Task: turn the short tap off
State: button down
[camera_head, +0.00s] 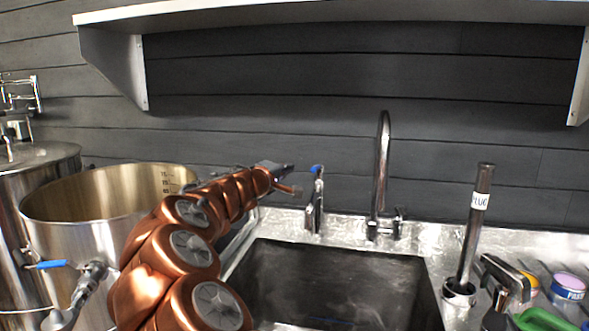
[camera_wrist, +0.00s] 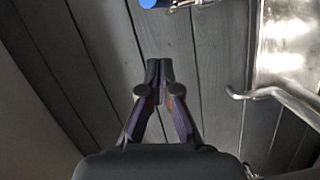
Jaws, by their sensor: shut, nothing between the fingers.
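The short tap (camera_head: 315,205) stands at the back left edge of the sink, upright and slim, with a blue top (camera_head: 317,169). My gripper (camera_head: 288,168) is just left of that blue top in the head view, at about the same height; I cannot tell whether they touch. In the wrist view my gripper (camera_wrist: 160,68) has its fingertips together with nothing between them. A blue end on a metal piece (camera_wrist: 152,3), likely the short tap's, shows at the top edge, apart from the fingertips and mostly cut off.
A tall curved tap (camera_head: 382,165) stands right of the short tap, behind the sink (camera_head: 330,275). An upright tube (camera_head: 475,220) and small tubs (camera_head: 568,287) stand right. A large steel pot (camera_head: 80,235) is left. A shelf (camera_head: 330,12) hangs above.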

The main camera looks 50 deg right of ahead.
jog(key=v, duration=0.6)
jog(key=shift+a, duration=0.4)
jog(key=s+a+f+m+g+y, duration=0.3)
jog(key=s+a+f+m+y, duration=0.35)
jog(key=s+a+f, duration=0.75)
jog(key=s+a+f+n+g+y, duration=0.25)
jog(key=s+a+f+y, duration=0.4)
jog(key=a, duration=0.75)
jog(key=s+a+f+n+g+y, duration=0.1)
jog(key=s+a+f+n+y, duration=0.3)
jog(key=s+a+f, duration=0.7)
notch_tip(320, 180, up, 19)
jog(key=w+a+t+p, duration=0.1)
jog(key=w+a+p, duration=0.1)
jog(key=p, duration=1.2)
jog(key=shift+w+p, duration=0.2)
jog(key=shift+p, duration=0.15)
